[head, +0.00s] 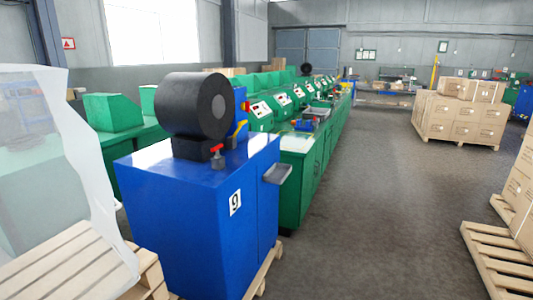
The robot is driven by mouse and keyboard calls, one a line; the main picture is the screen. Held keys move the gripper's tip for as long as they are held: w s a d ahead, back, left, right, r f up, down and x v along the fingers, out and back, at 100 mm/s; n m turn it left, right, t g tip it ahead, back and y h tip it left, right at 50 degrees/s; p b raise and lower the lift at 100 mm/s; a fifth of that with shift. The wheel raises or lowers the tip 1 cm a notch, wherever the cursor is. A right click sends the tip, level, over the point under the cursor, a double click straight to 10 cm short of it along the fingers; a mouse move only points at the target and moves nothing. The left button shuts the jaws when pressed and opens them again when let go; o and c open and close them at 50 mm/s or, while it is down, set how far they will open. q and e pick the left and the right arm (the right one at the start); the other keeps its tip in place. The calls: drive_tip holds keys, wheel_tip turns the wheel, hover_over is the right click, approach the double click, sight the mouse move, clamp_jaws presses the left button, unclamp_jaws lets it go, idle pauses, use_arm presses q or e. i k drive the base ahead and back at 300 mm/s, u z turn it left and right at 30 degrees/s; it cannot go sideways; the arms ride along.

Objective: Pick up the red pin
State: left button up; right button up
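A small red pin (217,151) stands on top of the blue cabinet (155,160) marked 9, at its base a darker part. It is just in front of the large black cylinder (197,106) mounted on that cabinet. Another small red piece (245,106) shows on a blue part behind the cylinder. A yellow curved part (240,130) is behind the pin to the right. Neither of my grippers is in view.
A grey tray-like ledge (278,173) sticks out from the cabinet's right side. A wrapped pallet (70,265) stands close at left. Green machines (300,150) run in a row behind. Boxes on pallets (490,270) stand at right. The grey floor (380,220) between is clear.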

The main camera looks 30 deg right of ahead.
sight(217, 148)
drive_tip(key=z, duration=1.25)
drive_tip(key=k, duration=0.65)
drive_tip(key=z, duration=1)
drive_tip(key=i, duration=3.15)
drive_tip(key=u, duration=1.4)
drive_tip(key=i, duration=0.9)
drive_tip(key=u, duration=1.05)
